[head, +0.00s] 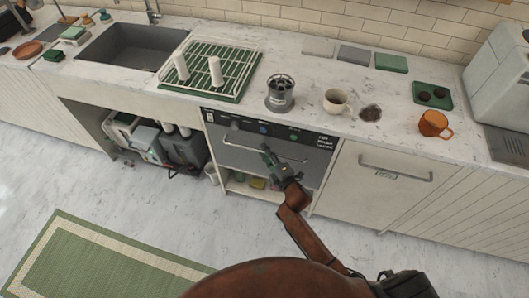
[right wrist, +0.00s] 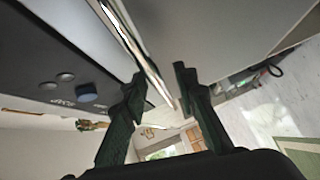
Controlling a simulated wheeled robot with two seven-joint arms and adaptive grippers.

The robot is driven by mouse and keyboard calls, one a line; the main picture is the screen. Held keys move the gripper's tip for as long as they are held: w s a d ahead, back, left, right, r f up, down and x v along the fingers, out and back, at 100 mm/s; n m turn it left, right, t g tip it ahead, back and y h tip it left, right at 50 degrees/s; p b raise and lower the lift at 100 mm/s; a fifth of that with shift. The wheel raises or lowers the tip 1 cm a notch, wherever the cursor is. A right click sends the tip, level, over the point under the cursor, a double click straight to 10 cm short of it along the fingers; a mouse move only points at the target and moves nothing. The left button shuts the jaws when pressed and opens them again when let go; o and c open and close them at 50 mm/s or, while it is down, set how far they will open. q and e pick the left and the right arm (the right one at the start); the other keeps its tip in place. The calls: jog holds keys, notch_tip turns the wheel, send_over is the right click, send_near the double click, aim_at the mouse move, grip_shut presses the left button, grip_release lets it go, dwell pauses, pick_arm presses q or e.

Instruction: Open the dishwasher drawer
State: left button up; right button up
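The dishwasher drawer (head: 311,171) is under the counter, below a dark control panel (head: 270,131) with knobs. Its front looks about flush with the cabinets. A metal bar handle (head: 238,147) runs across it, and shows as a bright bar in the right wrist view (right wrist: 128,40). My right gripper (head: 266,152) is at the middle of this handle. In the right wrist view its two dark fingers (right wrist: 160,80) stand apart, with the bar running between them; I cannot tell whether either touches it. My left gripper is not in view.
A shelf with small items (head: 258,184) lies below the drawer. The floor (head: 180,215) in front is clear, with a green rug (head: 90,265).

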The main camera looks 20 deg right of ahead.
jog(key=shift+w, duration=0.15)
jog(key=shift+c, duration=0.4)
grip_shut()
